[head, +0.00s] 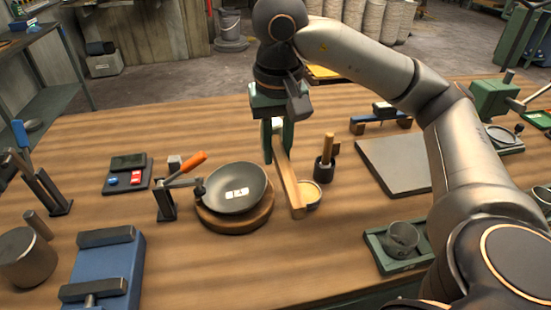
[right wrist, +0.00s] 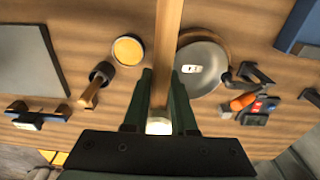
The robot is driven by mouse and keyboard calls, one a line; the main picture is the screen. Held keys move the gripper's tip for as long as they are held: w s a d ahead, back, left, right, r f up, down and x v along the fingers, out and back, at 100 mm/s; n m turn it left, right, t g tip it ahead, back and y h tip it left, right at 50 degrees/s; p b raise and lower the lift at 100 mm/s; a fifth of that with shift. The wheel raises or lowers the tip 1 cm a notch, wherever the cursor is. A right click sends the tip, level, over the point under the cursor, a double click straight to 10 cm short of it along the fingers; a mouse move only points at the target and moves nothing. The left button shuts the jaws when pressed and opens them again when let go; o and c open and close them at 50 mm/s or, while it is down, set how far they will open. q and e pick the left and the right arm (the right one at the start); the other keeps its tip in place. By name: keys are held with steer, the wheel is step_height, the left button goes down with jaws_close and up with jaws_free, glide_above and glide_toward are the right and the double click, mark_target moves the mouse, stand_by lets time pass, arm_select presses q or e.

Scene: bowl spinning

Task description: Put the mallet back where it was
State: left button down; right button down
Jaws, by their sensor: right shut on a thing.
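My right gripper (head: 277,148) is shut on a long wooden stick (head: 289,182), which I take to be the mallet. In the head view the stick slants down toward me from the fingers, to the right of the bowl. In the right wrist view the stick (right wrist: 168,45) runs up between the fingers (right wrist: 160,90), with a pale end near the palm. The grey bowl (head: 236,188) sits tilted on a round wooden base (head: 240,222), a white label inside it. Whether the stick touches the bowl or table, I cannot tell. My left gripper is out of view.
A small round tan-filled dish (head: 312,195) lies by the stick's lower end. A wooden peg (head: 327,147) stands in a dark holder behind it. An orange-handled clamp (head: 184,166) stands left of the bowl. A grey plate (head: 395,167) lies right. The front middle tabletop is clear.

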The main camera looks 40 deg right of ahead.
steer(key=shift+w+d+f, duration=0.1)
steer(key=shift+w+d, duration=0.05)
steer(key=shift+d, duration=0.25)
steer(key=w+d+f, duration=0.2)
steer(key=d, duration=0.1)
steer(key=w+d+f, duration=0.3)
steer(key=w+d+f+b, duration=0.1)
steer(key=w+d+f, duration=0.2)
steer(key=shift+d, duration=0.1)
steer(key=shift+w+d+f, duration=0.25)
steer(key=shift+d+f, duration=0.05)
steer(key=shift+f, duration=0.25)
steer(key=shift+w+d+f, duration=0.1)
steer(key=shift+f, duration=0.8)
steer(key=shift+w+d+f, duration=0.1)
steer(key=shift+f, duration=0.75)
steer(key=shift+f, duration=0.2)
steer(key=c, duration=0.7)
jaws_free()
